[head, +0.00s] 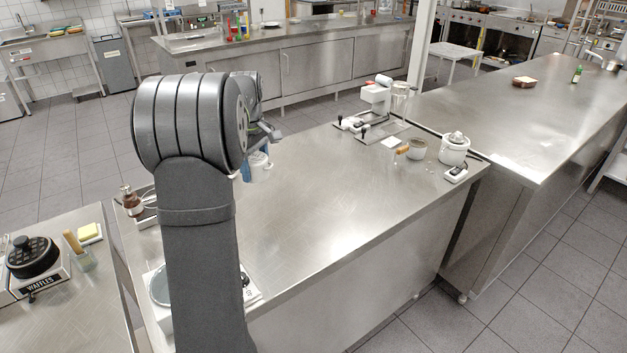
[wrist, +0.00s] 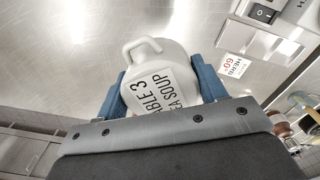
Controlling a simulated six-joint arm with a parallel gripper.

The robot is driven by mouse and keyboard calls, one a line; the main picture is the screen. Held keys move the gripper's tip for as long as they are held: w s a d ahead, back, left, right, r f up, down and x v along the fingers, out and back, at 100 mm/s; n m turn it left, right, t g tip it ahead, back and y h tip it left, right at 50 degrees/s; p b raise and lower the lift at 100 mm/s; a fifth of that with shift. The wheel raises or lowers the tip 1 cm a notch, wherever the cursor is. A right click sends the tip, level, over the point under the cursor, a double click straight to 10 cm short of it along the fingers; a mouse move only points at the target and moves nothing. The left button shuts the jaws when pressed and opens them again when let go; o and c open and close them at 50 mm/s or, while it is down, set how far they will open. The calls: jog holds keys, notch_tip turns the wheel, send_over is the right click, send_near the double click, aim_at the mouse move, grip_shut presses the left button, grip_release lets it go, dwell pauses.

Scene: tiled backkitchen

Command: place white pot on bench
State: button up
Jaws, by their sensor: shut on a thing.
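The white pot (wrist: 155,58) has a loop handle and black lettering that reads in part "ABLE 3" and "EA SOUP". It sits between the two blue fingers of my gripper (wrist: 160,88), which is shut on it. In the head view the pot (head: 260,167) shows just right of my arm, partly hidden by the gripper. It appears over the steel bench (head: 330,215) near its far left side. I cannot tell how high it is above the surface.
On the bench's right end stand a lidded white crock (head: 454,150), a cup (head: 416,149) and a white machine (head: 377,95). A brown bottle (head: 130,200) stands at the left end. A scale (head: 158,287) is partly behind my arm. The bench's middle is clear.

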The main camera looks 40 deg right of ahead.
jog(key=s+d+f+m, duration=0.1)
jog(key=s+d+m, duration=0.1)
jog(key=s+d, duration=0.6)
jog(key=s+d+m, duration=0.3)
jog(key=d, duration=0.8)
jog(key=s+d+f+m, duration=0.1)
jog(key=s+d+m, duration=0.1)
jog(key=s+d, duration=0.6)
jog(key=w+f, duration=0.2)
jog(key=w, duration=0.2)
jog(key=w+f, duration=0.2)
jog(key=w, duration=0.3)
jog(key=w+f, duration=0.2)
jog(key=w, duration=0.2)
jog(key=shift+w+d+f, duration=0.15)
jog(key=shift+w+f, duration=0.15)
jog(key=shift+f, duration=2)
jog(key=o, duration=0.7)
jog(key=shift+f, duration=0.2)
jog(key=o, duration=0.5)
jog(key=shift+r, duration=0.1)
